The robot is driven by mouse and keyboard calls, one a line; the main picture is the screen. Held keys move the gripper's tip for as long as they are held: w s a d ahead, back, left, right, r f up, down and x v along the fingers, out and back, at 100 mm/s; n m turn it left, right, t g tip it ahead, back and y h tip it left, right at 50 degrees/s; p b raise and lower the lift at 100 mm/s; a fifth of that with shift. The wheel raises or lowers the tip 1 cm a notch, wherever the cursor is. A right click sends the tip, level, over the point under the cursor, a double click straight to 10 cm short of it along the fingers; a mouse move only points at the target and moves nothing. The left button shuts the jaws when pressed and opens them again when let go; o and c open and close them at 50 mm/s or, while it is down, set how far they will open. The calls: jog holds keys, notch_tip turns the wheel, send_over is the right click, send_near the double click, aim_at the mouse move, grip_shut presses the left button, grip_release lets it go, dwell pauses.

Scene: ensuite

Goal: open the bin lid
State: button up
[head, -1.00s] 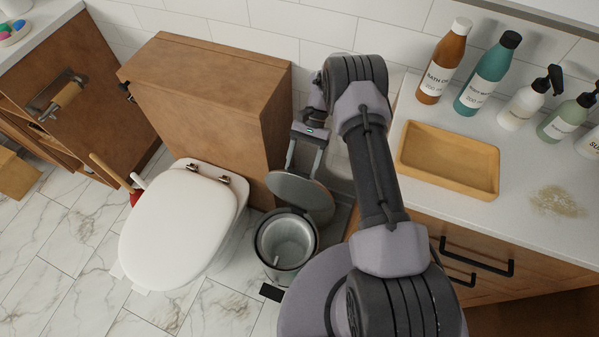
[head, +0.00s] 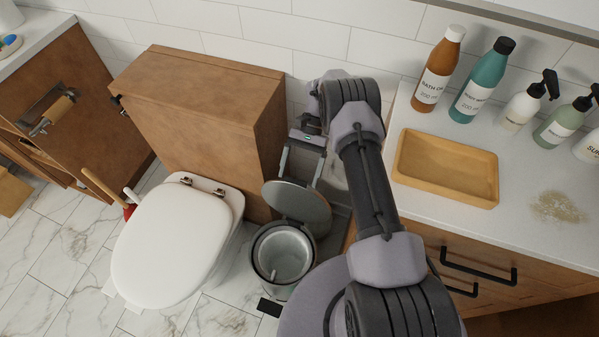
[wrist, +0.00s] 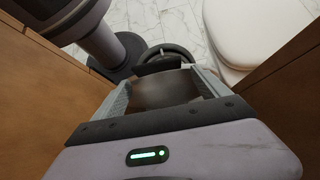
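The bin (head: 270,279) is a round metal bin with a dark rim, on the floor between the toilet and the vanity. Its grey lid (head: 297,204) is tilted up at the back, and the inside shows. My gripper (head: 301,180) reaches down behind the raised lid, its two fingers spread apart near the lid's upper edge. The lid hides their tips, so contact is unclear. In the wrist view my gripper (wrist: 163,84) has its fingers wide apart, with a dark blurred surface between them. The bin's dark rim (wrist: 168,53) shows beyond.
The white toilet (head: 175,245) stands left of the bin, its wooden cistern box (head: 190,110) close beside my gripper. The vanity counter (head: 520,190) with several bottles and a wooden tray (head: 445,200) is on the right. A black pedal (head: 269,306) is at the bin's front.

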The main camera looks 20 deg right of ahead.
jog(key=s+r+p, duration=0.2)
jog(key=s+p, duration=0.2)
jog(key=s, duration=0.4)
jog(key=s+r+p, duration=0.3)
jog(key=s+p, duration=0.2)
jog(key=s, duration=0.3)
